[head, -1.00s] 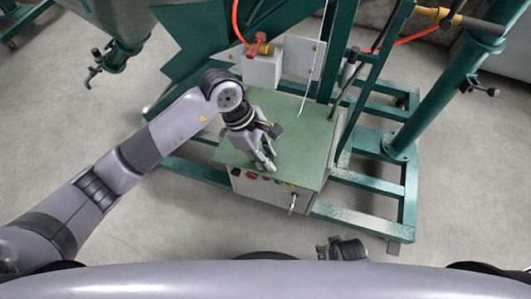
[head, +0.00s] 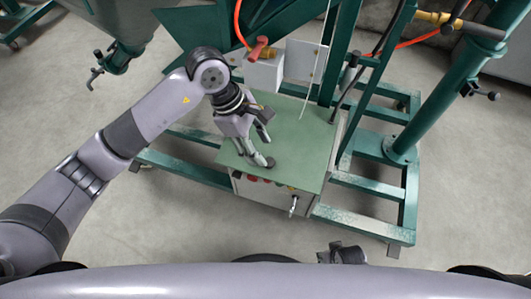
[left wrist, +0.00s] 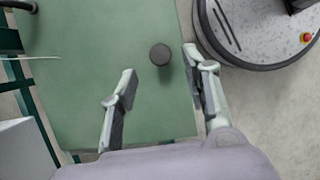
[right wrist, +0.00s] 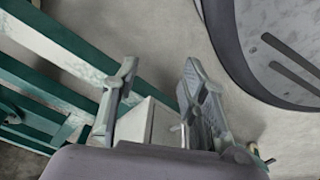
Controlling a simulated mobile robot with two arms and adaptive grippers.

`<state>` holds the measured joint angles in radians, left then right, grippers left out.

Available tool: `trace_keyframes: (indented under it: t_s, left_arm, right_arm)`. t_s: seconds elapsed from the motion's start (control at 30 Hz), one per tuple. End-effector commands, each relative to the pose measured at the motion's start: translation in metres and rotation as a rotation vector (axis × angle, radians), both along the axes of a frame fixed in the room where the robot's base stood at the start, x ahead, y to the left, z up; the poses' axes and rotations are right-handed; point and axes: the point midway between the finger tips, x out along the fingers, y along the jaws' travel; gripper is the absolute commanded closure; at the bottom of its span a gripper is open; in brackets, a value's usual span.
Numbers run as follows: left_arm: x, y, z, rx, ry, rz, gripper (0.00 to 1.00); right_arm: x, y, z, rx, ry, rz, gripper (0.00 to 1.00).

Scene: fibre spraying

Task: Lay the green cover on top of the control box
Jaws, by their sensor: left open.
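The green cover (head: 300,150) lies flat on top of the control box (head: 262,190), whose pale front with buttons and a latch shows below its edge. In the left wrist view the cover (left wrist: 85,100) fills much of the picture, with a dark round knob (left wrist: 160,54) on it. My left gripper (head: 262,150) is open above the left part of the cover. Its fingers stand apart on either side of the knob in the left wrist view; I cannot tell the height gap. My right gripper (right wrist: 155,85) is open and empty, low in front of the box.
A green steel frame (head: 375,180) surrounds the box at the back and right. A grey box with a red-handled valve (head: 262,70) and an orange hose stands behind it. A green post (head: 440,85) rises at the right. Open floor (head: 465,220) lies at the right.

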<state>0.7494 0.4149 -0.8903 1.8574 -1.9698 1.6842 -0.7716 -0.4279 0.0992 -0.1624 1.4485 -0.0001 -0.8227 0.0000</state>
Motion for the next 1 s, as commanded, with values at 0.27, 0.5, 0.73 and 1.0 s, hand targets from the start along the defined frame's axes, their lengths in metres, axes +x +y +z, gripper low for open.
trace_keyframes:
  t_s: [0.27,0.5,0.73,1.0]
  left_arm:
    - [0.007,0.019,0.048,0.0,-0.002,0.001,0.57]
    - [0.007,0.024,0.061,0.0,0.0,0.0,0.57]
    - [0.007,0.024,0.061,-0.001,0.001,0.0,0.57]
    - [0.007,0.024,0.061,-0.001,0.001,0.0,0.57]
  right_arm:
    - [-0.008,0.0,-0.009,-0.001,0.01,0.004,0.6]
    - [-0.007,0.0,-0.012,0.0,0.007,0.004,0.6]
    - [-0.006,0.0,-0.011,0.0,0.006,0.004,0.6]
    - [-0.005,0.001,-0.01,0.001,0.006,0.003,0.6]
